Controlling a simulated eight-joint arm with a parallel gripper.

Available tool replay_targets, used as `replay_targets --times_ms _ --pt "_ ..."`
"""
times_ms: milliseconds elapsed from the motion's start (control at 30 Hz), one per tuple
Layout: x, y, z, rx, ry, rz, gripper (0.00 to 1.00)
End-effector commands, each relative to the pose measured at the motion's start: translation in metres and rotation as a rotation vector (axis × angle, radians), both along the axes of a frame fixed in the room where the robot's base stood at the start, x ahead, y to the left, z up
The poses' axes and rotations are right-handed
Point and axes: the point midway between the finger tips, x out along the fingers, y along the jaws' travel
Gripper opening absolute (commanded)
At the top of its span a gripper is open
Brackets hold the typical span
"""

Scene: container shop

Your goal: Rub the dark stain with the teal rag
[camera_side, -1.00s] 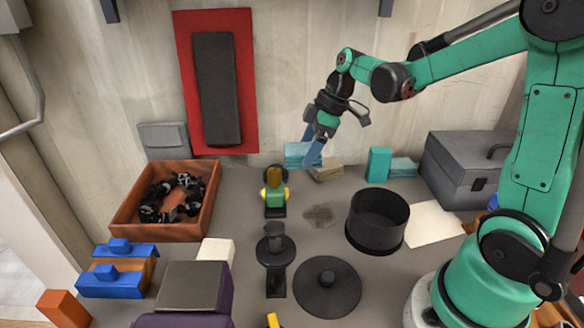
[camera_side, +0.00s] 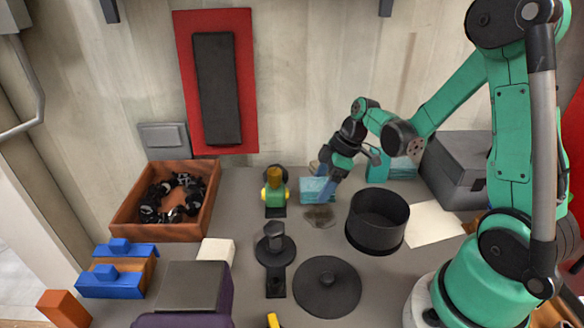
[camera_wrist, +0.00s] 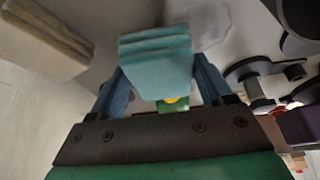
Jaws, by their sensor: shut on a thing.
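The teal rag (camera_side: 314,190) is a folded, layered pad, held between the fingers of my gripper (camera_side: 327,186). In the wrist view the rag (camera_wrist: 156,62) fills the space between the two blue fingers. My gripper is shut on it. The dark stain (camera_side: 320,216) is a brownish smudge on the grey bench, just in front of the rag in the side view. In the wrist view a grey patch that looks like the stain (camera_wrist: 208,22) shows beyond the rag. The rag is close to the bench; I cannot tell whether it touches it.
A black round pot (camera_side: 377,222) stands right of the stain. A green and yellow piece (camera_side: 274,190) stands to its left, and a black lid-like disc (camera_side: 327,287) lies in front. A teal box (camera_side: 377,168) stands at the back right.

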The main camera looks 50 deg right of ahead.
Motion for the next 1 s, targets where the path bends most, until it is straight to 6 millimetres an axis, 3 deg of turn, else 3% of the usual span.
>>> replay_targets --times_ms 167,267,1000 --pt "0.000 0.000 -0.021 0.000 0.000 0.000 0.31" --pt "-0.006 0.007 -0.019 0.000 0.000 0.002 0.15" --pt "-0.046 0.051 -0.021 -0.003 0.021 0.009 0.15"
